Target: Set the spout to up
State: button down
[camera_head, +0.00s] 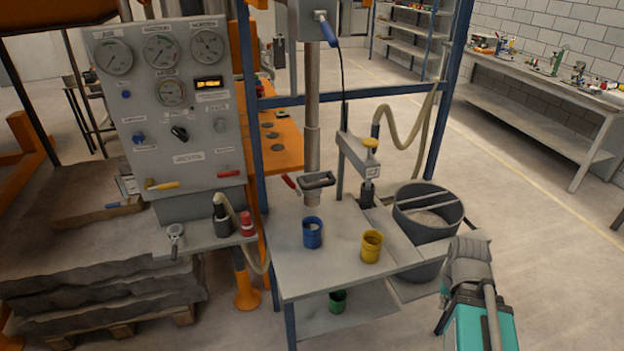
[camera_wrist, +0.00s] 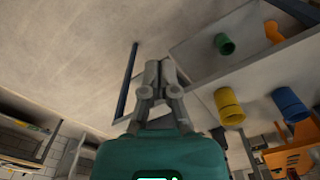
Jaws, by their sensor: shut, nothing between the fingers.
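The part that looks most like the spout is a grey arm (camera_head: 357,155) on a thin post, with a yellow knob (camera_head: 370,143) and a small label. It slopes down to the right above the table's back edge, near a grey bin. I cannot tell its setting for sure, and I cannot make it out in the wrist view. My gripper (camera_wrist: 160,68) shows in the wrist view with its fingers together and nothing between them. It is apart from the cups and the table there. My teal and grey arm parts stand at the lower right of the head view.
A blue cup (camera_head: 312,232) and a yellow cup (camera_head: 371,246) stand on the grey table (camera_head: 300,283); a green cup (camera_head: 338,301) is on the shelf below. A round bin (camera_head: 428,240), a pale hose (camera_head: 420,130) and blue frame posts are nearby. Open floor lies right.

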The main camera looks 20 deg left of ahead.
jog(key=c, duration=1)
grip_release()
jog(key=shift+w+a+f, duration=0.1)
jog(key=shift+o, duration=1.2)
jog(key=shift+w+a+f, duration=0.1)
jog(key=shift+w+a, duration=0.05)
jog(key=shift+a, duration=0.15)
jog(key=shift+o, duration=1.4)
jog(key=w+a+f+t+y+b, duration=0.1)
jog(key=w+a+y+b, duration=0.2)
jog(key=a, duration=0.4)
jog(key=shift+w+a+f+n+y, duration=0.2)
jog(key=shift+w+f+n+y, duration=0.05)
jog(key=shift+w+n+y, duration=0.15)
jog(key=w+a+r+m+t+y+b, duration=0.3)
jog(key=w+a+r+t+y+b, duration=0.2)
jog(key=a, duration=0.5)
jog(key=w+a+r+m+t+y+b, duration=0.3)
jog(key=w+a+r+t+y+b, duration=0.1)
jog(key=w+a+y, duration=0.4)
jog(key=shift+w+a+r+m+t+b, duration=0.35)
jog(key=shift+a+r+b, duration=0.3)
jog(key=shift+a, duration=0.4)
jog(key=shift+s+f, duration=0.1)
